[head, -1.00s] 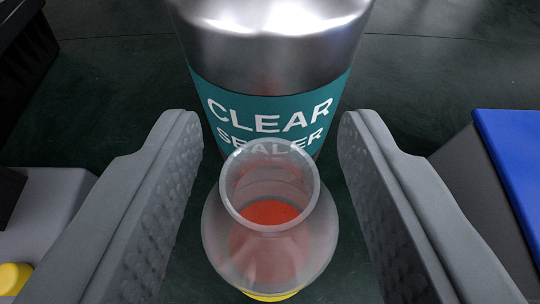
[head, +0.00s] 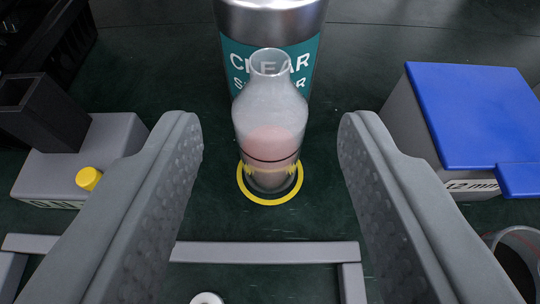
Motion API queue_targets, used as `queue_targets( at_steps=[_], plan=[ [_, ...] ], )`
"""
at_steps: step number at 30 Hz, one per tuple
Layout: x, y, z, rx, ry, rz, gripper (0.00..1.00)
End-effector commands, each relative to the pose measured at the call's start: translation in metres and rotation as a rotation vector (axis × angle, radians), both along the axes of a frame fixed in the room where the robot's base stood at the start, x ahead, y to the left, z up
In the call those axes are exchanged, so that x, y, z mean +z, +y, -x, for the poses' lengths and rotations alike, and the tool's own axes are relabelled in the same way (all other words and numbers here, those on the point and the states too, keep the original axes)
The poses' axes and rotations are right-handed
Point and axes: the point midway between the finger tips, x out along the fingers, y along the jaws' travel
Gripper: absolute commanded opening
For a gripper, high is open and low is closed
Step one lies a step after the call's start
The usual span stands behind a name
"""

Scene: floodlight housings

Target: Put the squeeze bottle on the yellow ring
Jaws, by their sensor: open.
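The squeeze bottle (head: 270,120) is translucent, with an open neck and pinkish-red contents. It stands upright inside the yellow ring (head: 270,201) marked on the dark green surface. The ring shows around its base. My gripper (head: 270,135) is open. Its two grey textured fingers are to the left and right of the bottle, with clear gaps, and touch nothing. The bottle lies ahead of the fingers.
A metal can with a teal "CLEAR" label (head: 270,20) stands right behind the bottle. A grey box with a yellow button (head: 88,179) is at left. A blue-lidded box (head: 470,115) is at right. A grey frame bar (head: 265,252) lies in front, with a cup (head: 515,245) at lower right.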

Motion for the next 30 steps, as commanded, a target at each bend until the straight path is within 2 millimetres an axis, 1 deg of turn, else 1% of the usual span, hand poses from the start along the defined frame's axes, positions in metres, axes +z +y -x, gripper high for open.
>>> queue_targets(
  at_steps=[1,6,16,19,20,23,27,30],
  plan=[
    [0.003,0.0,0.005,0.0,-0.001,0.0,0.45],
    [0.007,0.0,0.015,0.0,-0.002,0.0,0.45],
    [0.008,0.0,0.018,0.0,-0.001,0.0,0.45],
    [0.014,0.0,0.025,0.0,-0.007,0.0,0.45],
    [0.018,0.0,0.029,0.0,-0.011,0.0,0.45],
    [0.036,0.0,0.05,0.0,-0.032,0.0,0.45],
    [0.066,0.0,0.093,-0.001,-0.069,0.0,0.45],
    [0.085,0.0,0.125,-0.001,-0.095,0.0,0.45]
  ],
)
